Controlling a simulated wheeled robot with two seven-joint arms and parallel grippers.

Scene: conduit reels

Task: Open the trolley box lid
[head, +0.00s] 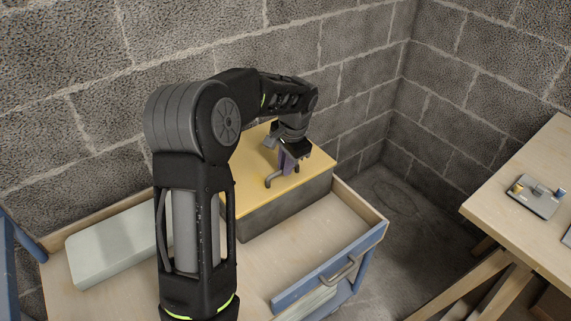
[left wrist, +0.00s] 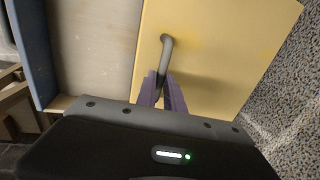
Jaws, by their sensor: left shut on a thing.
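The trolley box is a dark grey box (head: 280,207) with a flat yellow lid (head: 312,160), standing in the wooden tray of a blue-edged trolley. The lid lies flat on the box in the head view. It also fills much of the left wrist view (left wrist: 225,45). A grey bar handle (left wrist: 166,45) rises from the lid. My left gripper (head: 287,163) is over the lid, and its purple fingers (left wrist: 166,92) are shut on the handle. My left arm hides part of the box's left side. My right gripper is not seen.
A pale grey-green box (head: 115,245) lies in the tray (head: 345,215) on the left. The trolley's blue front panel has a metal handle (head: 343,272). A wooden table (head: 500,205) with a small grey plate of parts (head: 537,195) stands at right. Block walls close in behind.

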